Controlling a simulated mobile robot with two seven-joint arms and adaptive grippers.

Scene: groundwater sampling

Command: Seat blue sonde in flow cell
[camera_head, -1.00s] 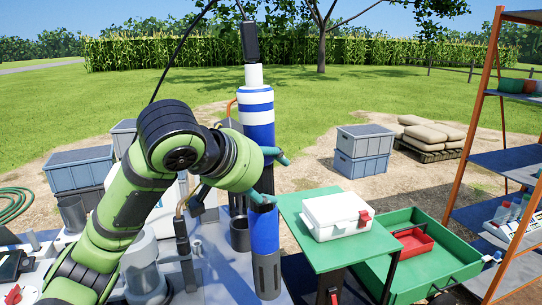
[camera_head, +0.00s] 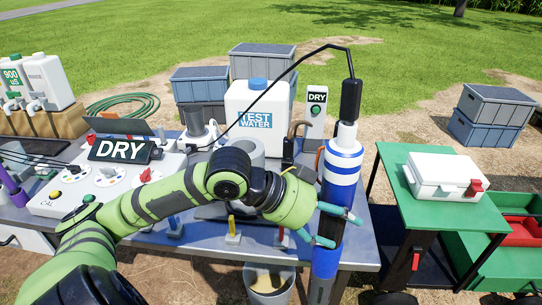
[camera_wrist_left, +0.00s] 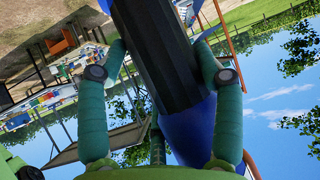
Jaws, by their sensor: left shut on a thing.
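The blue sonde (camera_head: 341,178), with white bands and a black cable at its top, hangs slightly tilted before the table's right end. Its lower end reaches the bottom edge of the head view. My left gripper (camera_head: 344,230) is shut around its middle with teal fingers. A grey cylinder (camera_head: 247,150), which may be the flow cell, stands on the table behind my left arm. The arm hides much of it. My right gripper is out of view.
The white TEST WATER tank (camera_head: 256,108) stands behind the grey cylinder. A DRY display (camera_head: 121,150) and dial panel are at left. A bucket (camera_head: 268,284) stands below the table's front edge. A green side table (camera_head: 420,205) with a white case is right of the sonde.

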